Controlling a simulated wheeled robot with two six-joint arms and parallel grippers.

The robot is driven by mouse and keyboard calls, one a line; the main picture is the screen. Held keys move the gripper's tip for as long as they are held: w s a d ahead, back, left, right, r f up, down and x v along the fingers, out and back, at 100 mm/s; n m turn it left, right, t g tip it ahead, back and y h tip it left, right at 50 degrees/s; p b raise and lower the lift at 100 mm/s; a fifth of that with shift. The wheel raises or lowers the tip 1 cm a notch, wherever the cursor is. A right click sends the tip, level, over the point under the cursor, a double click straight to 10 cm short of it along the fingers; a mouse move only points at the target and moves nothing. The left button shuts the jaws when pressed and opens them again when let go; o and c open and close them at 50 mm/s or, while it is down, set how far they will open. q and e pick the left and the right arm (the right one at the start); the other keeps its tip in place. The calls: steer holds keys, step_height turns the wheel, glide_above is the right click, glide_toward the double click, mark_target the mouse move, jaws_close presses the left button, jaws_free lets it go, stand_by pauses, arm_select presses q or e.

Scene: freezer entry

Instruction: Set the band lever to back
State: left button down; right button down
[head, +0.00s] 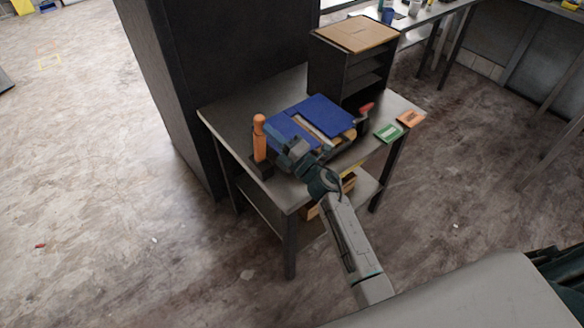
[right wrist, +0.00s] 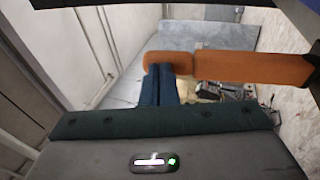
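The band lever (head: 259,145) is an orange handle with a rounded knob. It stands nearly upright on a dark base at the left front edge of the small table. It also shows in the right wrist view (right wrist: 250,67), lying across the picture from the right. My right gripper (head: 276,136) is just right of the lever in the head view. In the right wrist view its two dark blue fingers (right wrist: 158,82) lie side by side, shut with nothing between them, with their tips at the knob. I cannot tell whether they touch it. My left gripper is not in view.
A blue-topped machine (head: 325,113) sits on the grey table (head: 237,113) right of the lever. Behind it stands a dark shelf unit (head: 345,75). Green (head: 388,131) and orange (head: 411,118) cards lie at the right edge. A tall dark cabinet (head: 215,65) stands behind the table.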

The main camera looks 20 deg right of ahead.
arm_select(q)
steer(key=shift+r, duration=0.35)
arm_select(e)
steer(key=shift+w+a+r, duration=0.2)
steer(key=shift+w+r, duration=0.15)
steer(key=shift+w, duration=0.2)
steer(key=shift+w+a+r, duration=0.15)
steer(key=shift+w+r, duration=0.2)
steer(key=shift+w, duration=0.2)
steer(key=shift+r, duration=0.2)
steer(key=shift+d, duration=0.1)
